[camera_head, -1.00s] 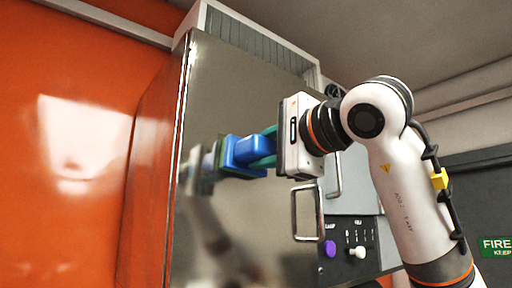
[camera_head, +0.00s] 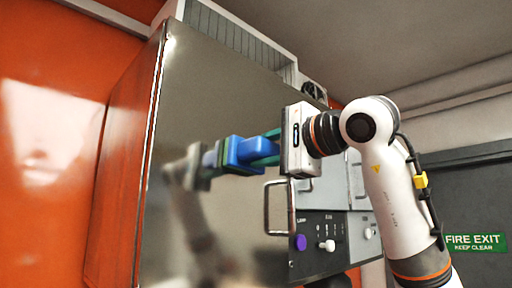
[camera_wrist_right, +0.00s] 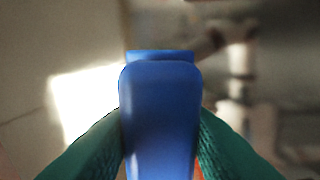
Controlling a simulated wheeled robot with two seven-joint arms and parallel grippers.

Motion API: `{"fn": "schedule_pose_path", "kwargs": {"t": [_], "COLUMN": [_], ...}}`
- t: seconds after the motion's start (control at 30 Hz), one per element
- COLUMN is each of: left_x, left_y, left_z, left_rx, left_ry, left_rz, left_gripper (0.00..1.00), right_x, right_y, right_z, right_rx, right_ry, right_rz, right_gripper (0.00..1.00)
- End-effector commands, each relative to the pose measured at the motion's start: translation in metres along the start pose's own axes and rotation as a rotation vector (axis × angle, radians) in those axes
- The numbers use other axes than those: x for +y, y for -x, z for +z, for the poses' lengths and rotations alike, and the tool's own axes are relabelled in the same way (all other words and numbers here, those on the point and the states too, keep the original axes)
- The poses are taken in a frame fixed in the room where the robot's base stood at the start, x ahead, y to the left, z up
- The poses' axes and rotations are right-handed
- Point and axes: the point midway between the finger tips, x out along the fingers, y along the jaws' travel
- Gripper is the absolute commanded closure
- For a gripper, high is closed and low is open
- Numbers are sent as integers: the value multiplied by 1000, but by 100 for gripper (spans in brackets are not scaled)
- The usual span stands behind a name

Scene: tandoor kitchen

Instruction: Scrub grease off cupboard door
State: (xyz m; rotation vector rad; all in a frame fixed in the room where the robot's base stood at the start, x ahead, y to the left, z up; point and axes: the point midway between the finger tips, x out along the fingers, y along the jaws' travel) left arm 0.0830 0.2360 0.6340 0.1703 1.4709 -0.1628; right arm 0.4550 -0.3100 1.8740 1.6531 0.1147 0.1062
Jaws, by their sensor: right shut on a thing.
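The cupboard door (camera_head: 215,90) is a tall, shiny steel panel with a bar handle (camera_head: 267,208) at its right edge. My right gripper (camera_head: 270,146) is shut on a blue scrubber (camera_head: 245,152), held by teal fingers. The scrubber's dark pad faces the door and its reflection meets it closely; I cannot tell whether it touches. In the right wrist view the blue scrubber (camera_wrist_right: 160,105) sits between two green textured fingers, with the blurred door behind. No grease patch can be made out. My left gripper is not in view.
A control panel with a purple knob (camera_head: 300,242) and a white knob (camera_head: 328,245) stands right of the handle. An orange wall (camera_head: 45,150) is at the left. A green fire exit sign (camera_head: 474,242) is at the far right.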

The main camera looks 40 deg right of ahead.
Motion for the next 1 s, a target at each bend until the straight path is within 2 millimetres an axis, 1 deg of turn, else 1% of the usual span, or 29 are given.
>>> {"fn": "schedule_pose_path", "kwargs": {"t": [0.03, 0.1, 0.27, 0.63, 0.87, 1.0], "left_x": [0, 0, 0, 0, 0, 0], "left_y": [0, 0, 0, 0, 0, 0], "left_z": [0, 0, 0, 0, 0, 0], "left_rx": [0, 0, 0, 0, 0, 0], "left_ry": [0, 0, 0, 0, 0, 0], "left_rz": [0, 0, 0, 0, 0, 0], "left_gripper": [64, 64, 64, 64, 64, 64], "right_x": [0, 0, 0, -3, -3, -4], "right_y": [-1, -1, -1, 0, 0, 0], "right_z": [5, 8, 5, -27, -35, -45], "right_rx": [-4, -3, -2, 2, 1, 2], "right_ry": [-2, -1, 1, 4, 3, 4], "right_rz": [-2, -2, -2, -1, -1, -1], "right_gripper": [92, 92, 92, 92, 92, 92]}}
